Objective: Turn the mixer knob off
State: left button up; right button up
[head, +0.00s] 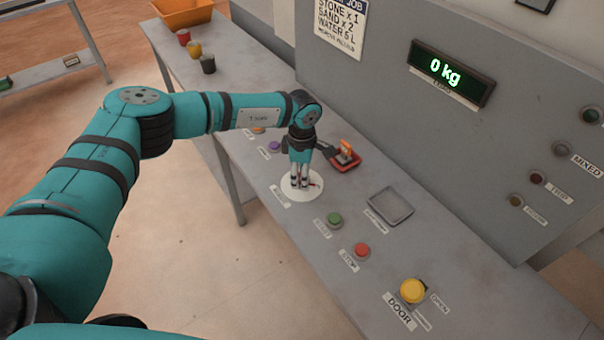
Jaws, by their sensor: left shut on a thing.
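A round white dial plate (304,196) lies on the grey console top, with a label at its near left edge that I cannot read. My left gripper (299,184) points straight down over the middle of this plate, its fingers closed around the knob there. The knob itself is mostly hidden by the fingers, so its turn position cannot be told. A small red mark shows on the plate just right of the fingers. My right gripper is not in view.
Green (335,219), red (361,250) and yellow (412,289) buttons line the near side. The display (452,73) reads 0 kg.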

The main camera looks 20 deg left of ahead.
pick_arm(q)
jog(key=shift+n, duration=0.3)
jog(key=n+b, duration=0.1)
jog(key=n, duration=0.2)
jog(key=shift+n+b, duration=0.3)
jog(key=shift+b, duration=0.05)
jog(key=n+b, duration=0.1)
jog(key=n, duration=0.3)
jog(key=shift+n, duration=0.3)
jog(key=n+b, duration=0.1)
jog(key=n, duration=0.3)
jog(key=n+b, duration=0.1)
jog(key=n, duration=0.4)
jog(key=shift+r, duration=0.1)
jog(key=o, duration=1.1)
jog(key=shift+o, duration=0.2)
notch_tip(320, 180, up, 12)
